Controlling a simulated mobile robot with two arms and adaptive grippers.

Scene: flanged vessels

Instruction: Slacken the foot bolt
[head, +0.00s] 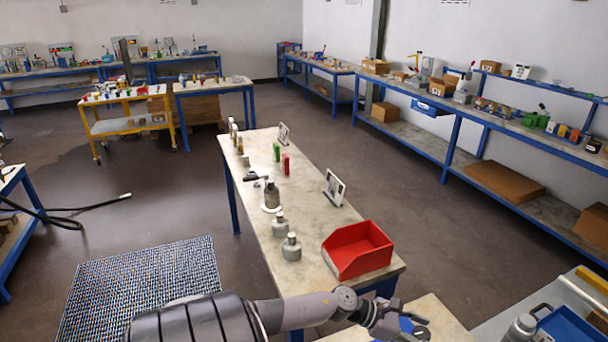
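Several grey flanged vessels stand in a row on the long table: a darker one (272,195) on a pale round base, a squat one (279,223), and another (291,248) nearest me. A black bar-like thing (255,179) juts left from beside the darker vessel. The foot bolt is too small to make out. My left gripper (418,326) is at the bottom, beyond the table's near end and well apart from the vessels. Something blue shows between or behind its fingers; I cannot tell whether it is held. My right gripper is not in view.
The long table (312,222) also bears a red open bin (358,250), two upright cards, and red (286,164) and green (277,152) pieces. A grated mat (140,285) lies on the floor to the left. Shelved benches (440,110) line the right wall.

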